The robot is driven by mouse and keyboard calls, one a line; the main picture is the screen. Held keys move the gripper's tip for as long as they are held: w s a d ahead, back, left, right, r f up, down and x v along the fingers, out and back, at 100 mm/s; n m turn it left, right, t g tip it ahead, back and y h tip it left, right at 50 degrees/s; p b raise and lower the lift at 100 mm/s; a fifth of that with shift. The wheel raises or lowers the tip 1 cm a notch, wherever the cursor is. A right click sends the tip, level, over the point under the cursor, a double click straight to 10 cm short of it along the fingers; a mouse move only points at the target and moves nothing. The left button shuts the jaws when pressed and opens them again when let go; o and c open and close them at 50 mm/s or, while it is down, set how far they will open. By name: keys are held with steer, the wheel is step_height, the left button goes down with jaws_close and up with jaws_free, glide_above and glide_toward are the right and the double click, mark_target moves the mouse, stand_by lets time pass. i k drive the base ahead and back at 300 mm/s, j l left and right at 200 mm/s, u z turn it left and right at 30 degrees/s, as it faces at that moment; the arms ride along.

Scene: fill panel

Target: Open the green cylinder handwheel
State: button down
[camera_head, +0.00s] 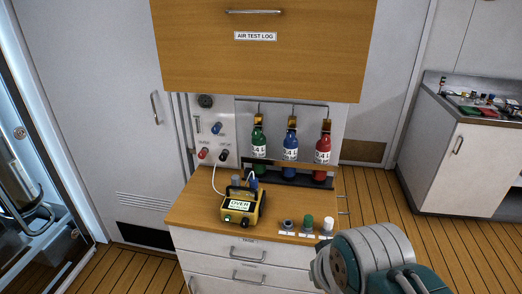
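The green cylinder (259,140) stands upright at the left of a row of three in a dark rack against the wall panel. It has a white label and a brass-coloured fitting (259,118) on top, joined to a thin pipe. Its handwheel is too small to tell apart from this fitting, so I cannot tell how far it is turned. Part of my arm, grey and teal, shows at the bottom right, in front of the cabinet and well apart from the cylinder. My gripper's fingers do not show.
A blue cylinder (291,143) and a red cylinder (323,147) stand to its right. A yellow meter (240,208) reading "OVER" and several small caps sit on the wooden counter (195,200). The "AIR TEST LOG" cabinet (300,60) overhangs above. A side counter (460,160) stands right.

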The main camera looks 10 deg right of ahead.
mark_target(256, 133)
steer(key=i+j, duration=0.15)
steer(key=j, duration=0.2)
steer(key=i+j, duration=0.15)
steer(key=j, duration=0.15)
steer(key=i+j+z, duration=0.1)
steer(key=j, duration=0.25)
steer(key=i+j, duration=0.2)
steer(key=j+z, duration=0.05)
steer(key=j, duration=0.05)
